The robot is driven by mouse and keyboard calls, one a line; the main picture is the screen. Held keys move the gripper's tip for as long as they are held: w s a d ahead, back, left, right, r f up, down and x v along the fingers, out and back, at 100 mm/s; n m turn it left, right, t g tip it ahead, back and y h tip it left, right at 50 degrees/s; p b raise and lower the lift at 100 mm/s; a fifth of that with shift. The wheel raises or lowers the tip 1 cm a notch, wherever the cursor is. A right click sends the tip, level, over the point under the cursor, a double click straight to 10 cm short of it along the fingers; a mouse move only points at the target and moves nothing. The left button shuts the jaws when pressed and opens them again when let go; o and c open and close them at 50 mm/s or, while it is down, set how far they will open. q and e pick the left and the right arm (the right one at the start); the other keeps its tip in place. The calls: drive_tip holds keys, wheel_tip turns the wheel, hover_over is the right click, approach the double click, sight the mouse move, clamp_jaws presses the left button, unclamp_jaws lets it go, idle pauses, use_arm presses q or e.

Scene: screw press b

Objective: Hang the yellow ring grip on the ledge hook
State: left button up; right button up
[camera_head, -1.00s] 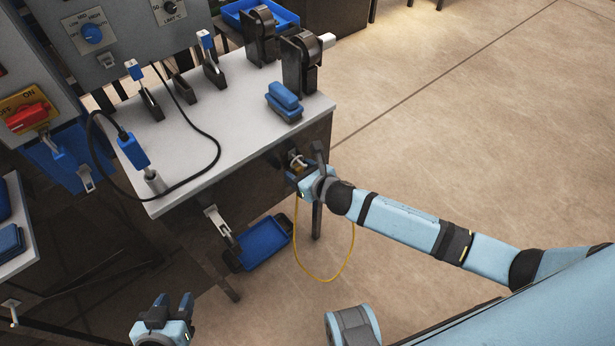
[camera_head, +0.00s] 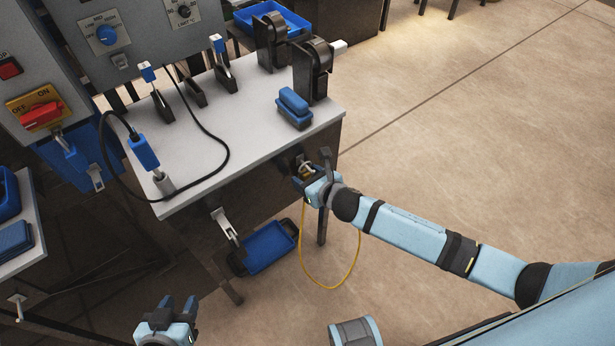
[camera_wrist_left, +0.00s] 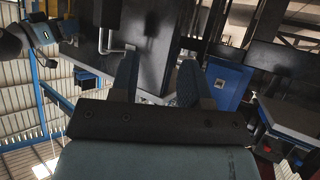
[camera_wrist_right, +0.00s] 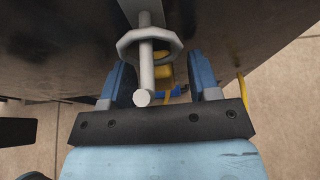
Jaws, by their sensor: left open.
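The yellow grip (camera_wrist_right: 166,68) shows in the right wrist view between the open fingers of my right gripper (camera_wrist_right: 163,80), with a gap to each finger. A pale grey eight-sided ring (camera_wrist_right: 174,40) beside it appears to go around the light rod of the ledge hook (camera_wrist_right: 147,70), whose end points at the camera. How ring and grip join is partly hidden. In the head view my right gripper (camera_head: 306,180) is at the table's front face, and a yellow cord (camera_head: 331,288) hangs below it in a loop. My left gripper (camera_head: 174,306) is open and empty, low at the left.
A grey worktable (camera_head: 235,125) carries clamps, a blue block (camera_head: 294,105) and a black cable. A blue tray (camera_head: 268,247) lies below its front, near a white latch handle (camera_head: 223,222). A control panel stands at the left. The floor to the right is clear.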

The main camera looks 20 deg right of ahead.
use_arm(q)
drive_tip(key=shift+r, duration=0.1)
drive_tip(key=shift+s+a+r+p, duration=0.1)
drive_tip(key=shift+a+r+p, duration=0.1)
drive_tip(key=shift+p, duration=0.95)
use_arm(e)
drive_tip(key=v, duration=1.4)
